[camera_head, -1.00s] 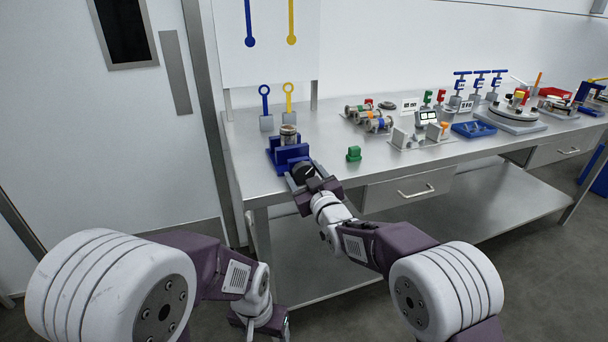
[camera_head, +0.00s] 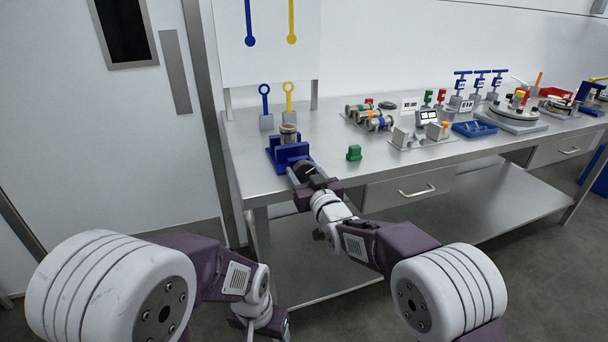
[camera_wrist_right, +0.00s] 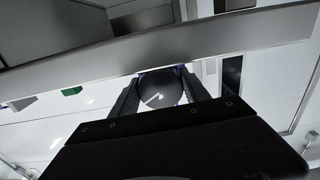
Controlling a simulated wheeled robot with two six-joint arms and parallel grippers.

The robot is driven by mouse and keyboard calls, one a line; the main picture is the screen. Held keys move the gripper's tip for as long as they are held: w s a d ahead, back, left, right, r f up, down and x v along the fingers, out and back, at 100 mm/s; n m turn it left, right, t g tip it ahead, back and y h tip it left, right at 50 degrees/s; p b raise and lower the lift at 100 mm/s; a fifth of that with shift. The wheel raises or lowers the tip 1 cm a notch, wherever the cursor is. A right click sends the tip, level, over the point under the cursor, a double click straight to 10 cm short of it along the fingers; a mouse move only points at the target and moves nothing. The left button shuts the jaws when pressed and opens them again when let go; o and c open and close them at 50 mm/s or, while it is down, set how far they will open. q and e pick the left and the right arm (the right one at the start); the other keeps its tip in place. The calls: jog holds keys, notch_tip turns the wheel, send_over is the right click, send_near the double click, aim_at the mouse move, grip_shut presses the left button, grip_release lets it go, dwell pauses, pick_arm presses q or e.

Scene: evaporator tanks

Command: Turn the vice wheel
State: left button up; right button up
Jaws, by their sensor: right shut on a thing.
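The blue vice (camera_head: 287,155) stands at the near left corner of the steel bench, with a round metal piece (camera_head: 288,134) upright in it. Its dark wheel (camera_head: 304,172) faces the bench's front edge. My right gripper (camera_head: 303,176) is shut on the wheel. In the right wrist view the wheel (camera_wrist_right: 160,91) shows as a dark disc with a pale line on it, between the two fingers (camera_wrist_right: 160,97). My left arm hangs low at the left, and its gripper's fingers cannot be made out.
The bench's front edge (camera_head: 400,176) runs just below the wheel. Several fixtures fill the bench's right side. A drawer (camera_head: 408,188) is under the bench.

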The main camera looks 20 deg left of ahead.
jog(key=shift+m, duration=1.4)
jog(key=o, duration=1.1)
jog(key=v, duration=0.9)
jog(key=shift+d, duration=0.1)
